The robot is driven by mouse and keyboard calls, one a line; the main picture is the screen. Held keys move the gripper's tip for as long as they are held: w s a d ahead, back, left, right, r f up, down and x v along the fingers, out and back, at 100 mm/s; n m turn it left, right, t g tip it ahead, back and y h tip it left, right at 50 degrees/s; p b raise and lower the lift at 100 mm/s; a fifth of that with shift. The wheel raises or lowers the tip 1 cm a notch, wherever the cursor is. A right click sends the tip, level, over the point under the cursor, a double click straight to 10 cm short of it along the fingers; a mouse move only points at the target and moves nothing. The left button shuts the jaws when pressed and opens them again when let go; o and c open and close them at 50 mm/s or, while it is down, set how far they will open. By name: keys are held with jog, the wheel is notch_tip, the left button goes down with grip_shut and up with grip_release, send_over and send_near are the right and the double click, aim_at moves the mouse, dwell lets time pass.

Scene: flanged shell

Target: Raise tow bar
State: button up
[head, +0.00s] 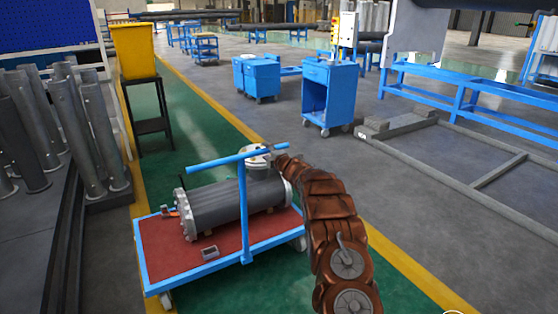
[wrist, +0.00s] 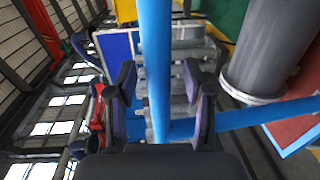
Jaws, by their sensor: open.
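The tow bar (head: 244,205) is a blue T-shaped bar standing upright at the near side of a blue cart with a red deck (head: 165,250). Its crossbar slopes slightly up to the right. My gripper (wrist: 160,85) is at the right end of the crossbar, partly hidden by my arm in the head view. In the wrist view the blue crossbar (wrist: 154,50) runs between the two open fingers, with gaps visible on both sides. The bar's upright (wrist: 250,114) runs off to the right there.
A grey flanged shell (head: 215,203) lies on the deck, close behind the tow bar; it also shows in the wrist view (wrist: 268,50). A small grey block (head: 209,253) lies on the deck. Grey cylinders (head: 100,125) stand at left.

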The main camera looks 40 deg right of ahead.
jog(key=s+r, duration=0.1)
jog(key=s, duration=0.9)
jog(key=shift+a, duration=0.4)
dwell(0.6)
jog(key=s+a+r+m+g+h+p, duration=0.3)
jog(key=s+a+r+m+g+p, duration=0.2)
jog(key=s+a+r+m+g, duration=0.7)
jog(key=s+a+m+g+y+p, duration=0.1)
jog(key=s+a+g+p, duration=0.1)
jog(key=s+a, duration=0.7)
jog(key=s+a+r+m+g+y+p, duration=0.1)
jog(key=s+a, duration=0.8)
jog(key=s, duration=1.3)
jog(key=s+a+r+m+g+y+p, duration=0.1)
jog(key=s+a+m+g+y+p, duration=0.1)
jog(key=s+a, duration=0.8)
jog(key=s+m+g, duration=0.1)
jog(key=s, duration=0.5)
jog(key=shift+g+p, duration=0.4)
